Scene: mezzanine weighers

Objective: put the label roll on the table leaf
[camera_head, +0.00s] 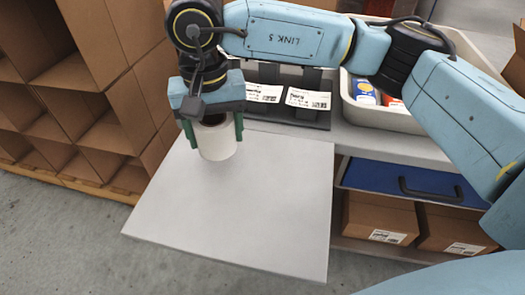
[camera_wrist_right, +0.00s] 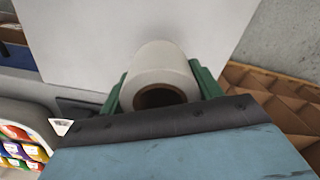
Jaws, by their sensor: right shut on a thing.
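The label roll (camera_head: 216,140) is a white cylinder with a dark hollow core. It is upright between the green fingers of my right gripper (camera_head: 213,132), which is shut on it. The roll also shows in the right wrist view (camera_wrist_right: 160,76), between the green fingertips (camera_wrist_right: 160,85). The table leaf (camera_head: 250,210) is a flat light-grey panel in front of the bench; it also shows in the right wrist view (camera_wrist_right: 90,35). The roll is over the leaf's back left part. I cannot tell whether its base touches the leaf. My left gripper is not in view.
Brown cardboard bins (camera_head: 85,80) stand at the left. A grey bench (camera_head: 390,145) holds a white tray (camera_head: 385,118) with colourful packs, and printed labels (camera_head: 308,99). Below are a blue drawer (camera_head: 385,180) and brown boxes (camera_head: 380,218). The rest of the leaf is clear.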

